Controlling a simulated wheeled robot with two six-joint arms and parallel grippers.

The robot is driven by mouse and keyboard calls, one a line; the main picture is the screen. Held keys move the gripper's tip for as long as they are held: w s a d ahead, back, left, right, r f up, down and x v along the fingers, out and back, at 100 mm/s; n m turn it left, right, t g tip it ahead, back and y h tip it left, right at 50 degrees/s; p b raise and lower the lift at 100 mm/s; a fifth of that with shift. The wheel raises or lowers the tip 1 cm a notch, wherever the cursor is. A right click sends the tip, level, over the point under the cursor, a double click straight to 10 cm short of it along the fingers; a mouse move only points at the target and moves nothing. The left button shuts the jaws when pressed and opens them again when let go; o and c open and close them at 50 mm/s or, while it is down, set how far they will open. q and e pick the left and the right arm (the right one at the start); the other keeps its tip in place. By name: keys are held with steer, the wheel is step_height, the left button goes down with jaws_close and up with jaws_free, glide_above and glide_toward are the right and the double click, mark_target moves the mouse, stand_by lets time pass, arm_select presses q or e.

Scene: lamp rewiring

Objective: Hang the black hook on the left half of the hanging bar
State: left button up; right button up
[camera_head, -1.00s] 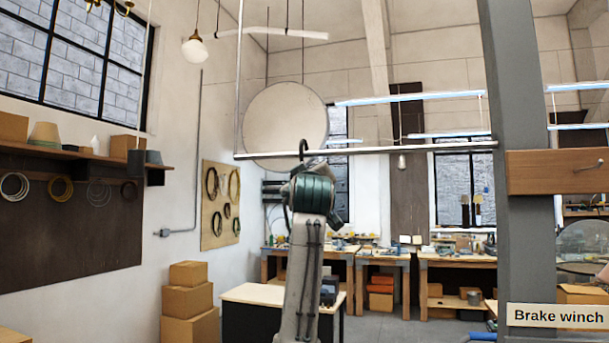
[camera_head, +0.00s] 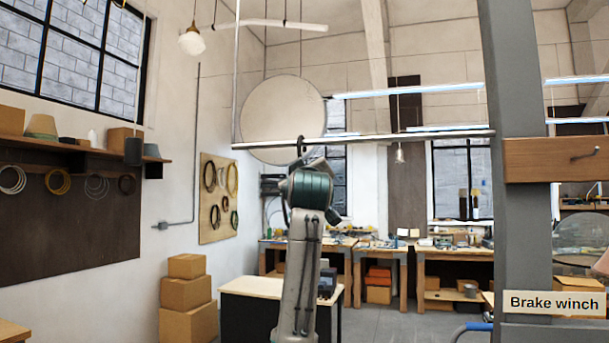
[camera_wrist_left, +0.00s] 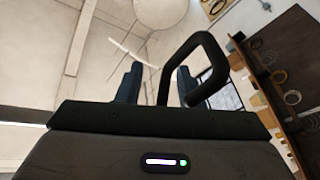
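The hanging bar (camera_head: 400,137) is a thin silver rod across the head view. The black hook (camera_head: 301,143) overlaps its left half, its top a little above the bar; I cannot tell whether they touch. My left gripper (camera_head: 306,166) is just below the hook, with its fingers mostly hidden by the arm. In the left wrist view, the bent black hook (camera_wrist_left: 207,48) rises from between the two blue-grey fingers of my left gripper (camera_wrist_left: 158,84). The fingers stand apart on either side of the stem, whose base is hidden. My right gripper is not in view.
A grey post (camera_head: 520,220) with a wooden crosspiece (camera_head: 555,159) stands at the right. A round pale disc (camera_head: 283,122) is behind the bar. A bench (camera_head: 250,288), workbenches and stacked boxes (camera_head: 187,293) are farther back. The bar right of the hook is clear.

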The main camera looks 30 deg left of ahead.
arm_select(q)
steer(key=shift+s+d+f+b, duration=0.2)
steer(key=shift+s+f+b, duration=0.1)
steer(key=shift+b, duration=0.1)
steer(key=b+v, duration=0.5)
steer(key=v, duration=0.5)
steer(key=shift+r, duration=0.15)
stand_by(0.5)
